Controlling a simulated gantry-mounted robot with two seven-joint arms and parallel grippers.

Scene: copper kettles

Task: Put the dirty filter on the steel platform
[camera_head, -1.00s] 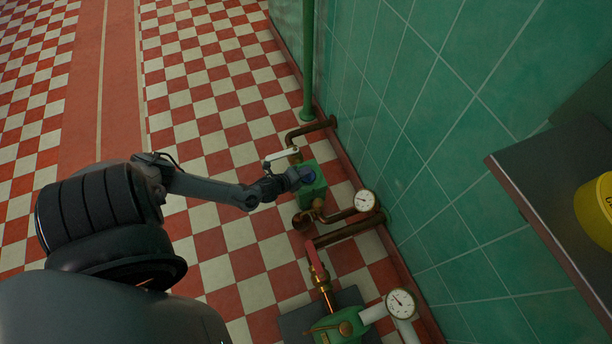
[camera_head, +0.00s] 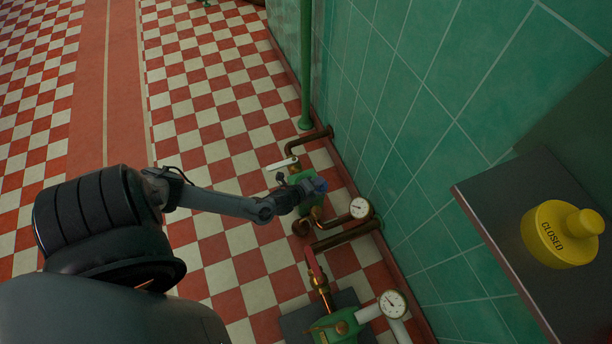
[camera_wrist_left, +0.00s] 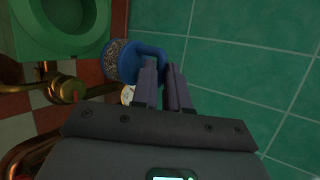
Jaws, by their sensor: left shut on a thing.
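The filter (camera_wrist_left: 122,62) has a blue cap with a handle and a speckled grey-brown body. In the left wrist view it is beside the open round mouth of a green housing (camera_wrist_left: 62,42), out of it. My left gripper (camera_wrist_left: 165,72) is shut on the blue handle. In the head view my left gripper (camera_head: 308,188) holds the blue filter (camera_head: 320,184) over the green housing (camera_head: 309,174) near the wall. A dark, flat shelf (camera_head: 500,205) at the right may be the steel platform. My right gripper is not in view.
A yellow knob-topped object marked CLOSED (camera_head: 560,235) is on the shelf, leaving bare surface to its left. Copper pipes (camera_head: 345,236), a gauge (camera_head: 360,208) and a second green housing (camera_head: 338,327) line the green tiled wall (camera_head: 430,110). The checkered floor is open at left.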

